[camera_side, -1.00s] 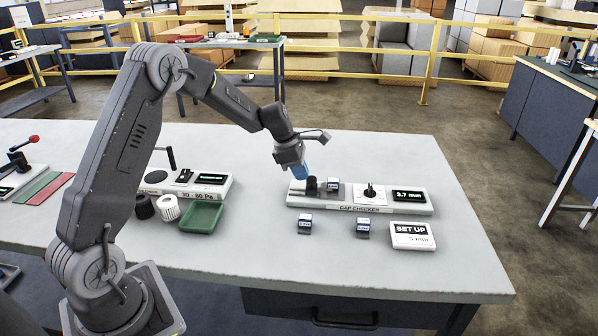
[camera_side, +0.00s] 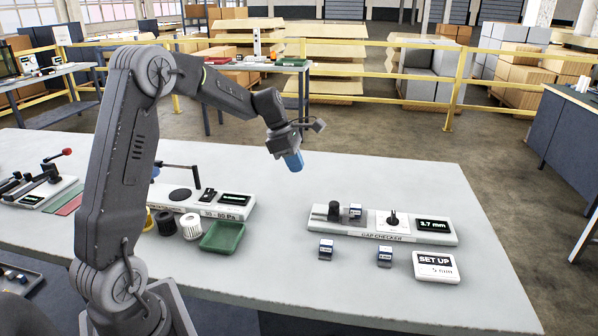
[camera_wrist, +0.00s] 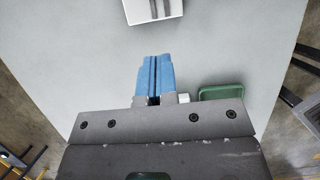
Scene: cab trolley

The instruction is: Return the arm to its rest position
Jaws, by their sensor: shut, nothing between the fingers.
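My gripper (camera_side: 293,161) has blue fingers and hangs in the air above the table (camera_side: 330,270), up and left of the gap checker (camera_side: 383,224). The wrist view shows the same blue fingers (camera_wrist: 154,75) pressed side by side with nothing between them. The gap checker is a white base with a dark knob, a small blue-and-white block (camera_side: 355,211) and a display reading 3.7 mm (camera_side: 433,225). My gripper is apart from everything on the table.
Two more small blocks (camera_side: 326,249) (camera_side: 385,257) and a "SET UP 5 mm" sign (camera_side: 436,267) stand in front of the checker. A green tray (camera_side: 222,237), ribbed cylinders (camera_side: 190,226) and a pressure tester (camera_side: 225,205) are to the left. Air around my gripper is clear.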

